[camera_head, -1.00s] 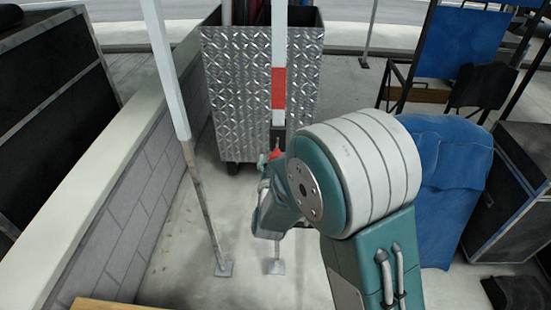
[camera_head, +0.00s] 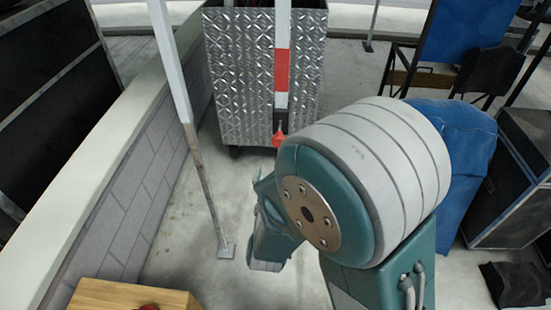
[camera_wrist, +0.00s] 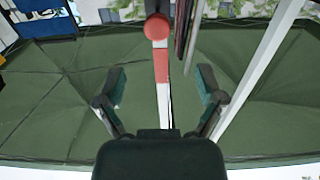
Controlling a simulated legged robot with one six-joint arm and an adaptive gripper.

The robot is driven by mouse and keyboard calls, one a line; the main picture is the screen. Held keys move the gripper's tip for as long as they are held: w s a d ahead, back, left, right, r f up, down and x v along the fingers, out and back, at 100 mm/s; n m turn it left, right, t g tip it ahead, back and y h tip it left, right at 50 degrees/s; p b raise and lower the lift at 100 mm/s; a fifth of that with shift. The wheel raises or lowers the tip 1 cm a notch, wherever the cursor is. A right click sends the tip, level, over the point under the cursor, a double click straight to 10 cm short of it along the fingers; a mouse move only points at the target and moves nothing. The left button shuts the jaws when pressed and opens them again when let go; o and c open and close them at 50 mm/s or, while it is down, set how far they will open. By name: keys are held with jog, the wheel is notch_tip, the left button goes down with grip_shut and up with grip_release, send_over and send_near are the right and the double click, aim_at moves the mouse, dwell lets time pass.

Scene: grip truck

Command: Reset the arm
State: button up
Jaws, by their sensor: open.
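My arm fills the middle right of the head view, with its teal and white joint (camera_head: 365,180) close to the camera. Only a small teal part of my arm's far end shows left of this joint, and the head view does not show the fingers clearly. In the wrist view my gripper (camera_wrist: 160,75) has its two fingers wide apart. A red and white pole with a red knob (camera_wrist: 157,27) shows in the gap between them, apart from both fingers. Nothing is held.
The red and white pole (camera_head: 282,65) stands before a diamond-plate metal bin (camera_head: 235,85). A white pole (camera_head: 205,185) stands left, beside a low block wall (camera_head: 125,200). A wooden box (camera_head: 125,293) is at bottom left. Blue cloth (camera_head: 462,150) and black cases (camera_head: 515,180) are right.

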jog(key=shift+s, duration=0.55)
jog(key=s+d+r+g+y, duration=0.1)
jog(key=d+r+g+y, duration=0.3)
jog(key=d+r+g, duration=0.25)
jog(key=s+d+r+g+h, duration=0.1)
jog(key=s+d+r+g, duration=0.1)
jog(key=s+d, duration=0.3)
jog(key=s+d+r+g+h, duration=0.2)
jog(key=s+d+g, duration=0.2)
jog(key=s, duration=0.7)
jog(key=shift+s+d+r, duration=0.15)
jog(key=shift+s+d, duration=0.05)
jog(key=shift+d, duration=0.9)
